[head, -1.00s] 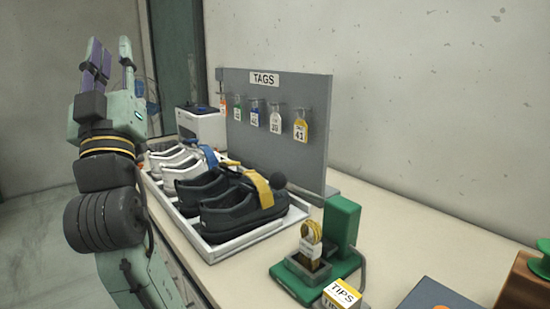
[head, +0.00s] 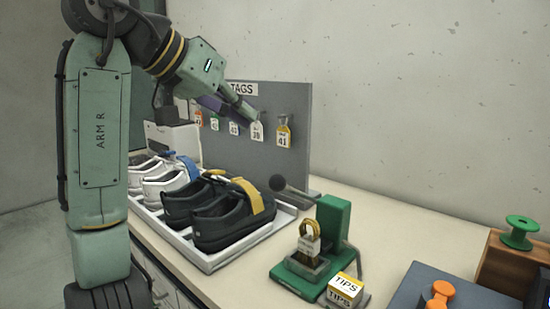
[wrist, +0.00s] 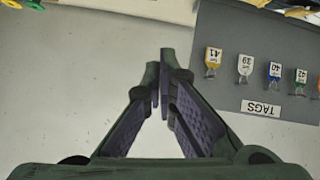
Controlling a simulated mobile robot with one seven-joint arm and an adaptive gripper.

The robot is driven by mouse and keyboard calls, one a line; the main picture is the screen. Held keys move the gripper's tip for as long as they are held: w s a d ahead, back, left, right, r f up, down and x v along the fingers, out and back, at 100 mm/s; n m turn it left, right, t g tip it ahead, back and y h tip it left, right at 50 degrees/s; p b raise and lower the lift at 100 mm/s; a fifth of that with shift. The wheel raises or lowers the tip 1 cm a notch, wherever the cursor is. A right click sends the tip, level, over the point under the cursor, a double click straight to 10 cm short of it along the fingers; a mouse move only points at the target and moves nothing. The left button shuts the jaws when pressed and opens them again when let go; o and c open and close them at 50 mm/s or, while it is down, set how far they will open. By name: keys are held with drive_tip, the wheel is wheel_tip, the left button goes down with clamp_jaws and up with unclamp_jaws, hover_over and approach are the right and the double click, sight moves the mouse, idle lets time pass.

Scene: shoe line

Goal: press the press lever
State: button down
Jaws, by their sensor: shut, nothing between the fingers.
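The green press (head: 333,222) stands on the bench at the right of the shoe tray in the head view. A gold looped lace bundle (head: 310,233) with a white label sits in the press's grey holder. My gripper (head: 254,116) is up and to the left of the knob, apart from it, in front of the tag board. Its fingers are shut with nothing between them, and they also show in the wrist view (wrist: 164,88). The press is not visible in the wrist view.
A white tray (head: 207,262) with white and black shoes lies left of the press. The tag board (head: 283,160) with several hanging tags stands behind. A TIPS box (head: 345,290) sits close to the press. An orange spool (head: 440,293) and a green spool (head: 520,232) are at right.

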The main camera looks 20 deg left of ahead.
drive_tip(key=shift+w, duration=0.1)
drive_tip(key=p+x, duration=0.1)
drive_tip(key=x, duration=0.9)
drive_tip(key=shift+d, duration=0.1)
drive_tip(key=shift+s+f+p, duration=0.15)
drive_tip(key=shift+s+f, duration=0.15)
drive_tip(key=shift+f, duration=0.3)
drive_tip(key=shift+s+f+p, duration=0.15)
drive_tip(key=shift+s+f, duration=0.15)
drive_tip(key=shift+f, duration=0.35)
drive_tip(key=shift+s+d+f, duration=0.1)
drive_tip(key=shift+s+f, duration=0.2)
drive_tip(key=shift+f, duration=0.35)
drive_tip(key=shift+f, duration=0.1)
